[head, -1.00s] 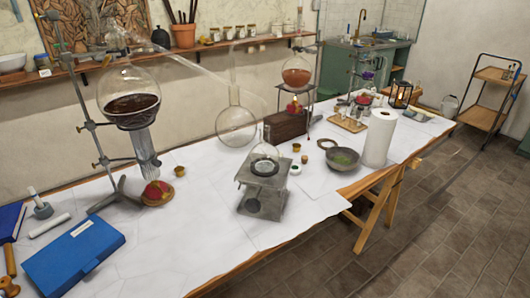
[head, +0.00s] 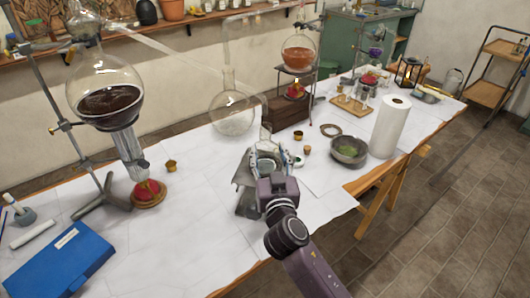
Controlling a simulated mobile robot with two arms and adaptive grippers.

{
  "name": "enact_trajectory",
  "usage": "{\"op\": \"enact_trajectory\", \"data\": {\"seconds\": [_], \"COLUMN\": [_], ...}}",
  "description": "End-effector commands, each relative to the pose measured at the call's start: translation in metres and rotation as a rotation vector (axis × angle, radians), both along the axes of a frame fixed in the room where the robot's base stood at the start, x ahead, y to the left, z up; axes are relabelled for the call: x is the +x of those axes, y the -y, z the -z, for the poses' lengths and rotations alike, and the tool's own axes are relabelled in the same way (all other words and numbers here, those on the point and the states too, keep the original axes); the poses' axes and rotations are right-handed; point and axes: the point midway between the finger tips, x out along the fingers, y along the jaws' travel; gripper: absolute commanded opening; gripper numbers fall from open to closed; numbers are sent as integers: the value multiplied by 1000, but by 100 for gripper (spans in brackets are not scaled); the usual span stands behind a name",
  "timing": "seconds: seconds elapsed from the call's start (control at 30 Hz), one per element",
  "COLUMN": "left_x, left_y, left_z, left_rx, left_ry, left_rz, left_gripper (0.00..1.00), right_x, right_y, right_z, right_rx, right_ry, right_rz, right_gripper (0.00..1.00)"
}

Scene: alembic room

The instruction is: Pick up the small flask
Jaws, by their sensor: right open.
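The small flask (head: 265,133) is clear glass; its neck shows just beyond my right gripper, and its body is mostly hidden by the gripper. It stands on the grey lab jack (head: 246,203), which is partly covered by my right arm. My right gripper (head: 265,156) is open and at the flask, with its fingers pointing away from me. I cannot tell whether the fingers touch the glass. My left gripper is out of view.
A large round flask of dark liquid (head: 112,98) hangs on a stand at the left. A clear round flask (head: 232,115) stands behind the jack. A grey bowl (head: 349,151) and paper roll (head: 390,127) are to the right. A blue case (head: 62,262) lies front left.

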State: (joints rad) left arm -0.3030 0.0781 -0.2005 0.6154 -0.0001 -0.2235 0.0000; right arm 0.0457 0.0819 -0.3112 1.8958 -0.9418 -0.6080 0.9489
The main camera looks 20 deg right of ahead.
Motion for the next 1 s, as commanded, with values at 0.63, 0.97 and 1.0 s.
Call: {"op": "enact_trajectory", "data": {"seconds": [0.63,0.97,1.0], "left_x": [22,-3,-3], "left_y": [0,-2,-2], "left_z": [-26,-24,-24], "left_rx": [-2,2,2], "left_ry": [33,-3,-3], "left_rz": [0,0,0], "left_gripper": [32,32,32], "right_x": [54,53,53], "right_y": [7,7,7], "right_z": [-5,-5,-5], "right_rx": [0,0,0], "right_ry": [-3,-3,-3], "right_rz": [1,1,1], "right_gripper": [46,25,21]}}
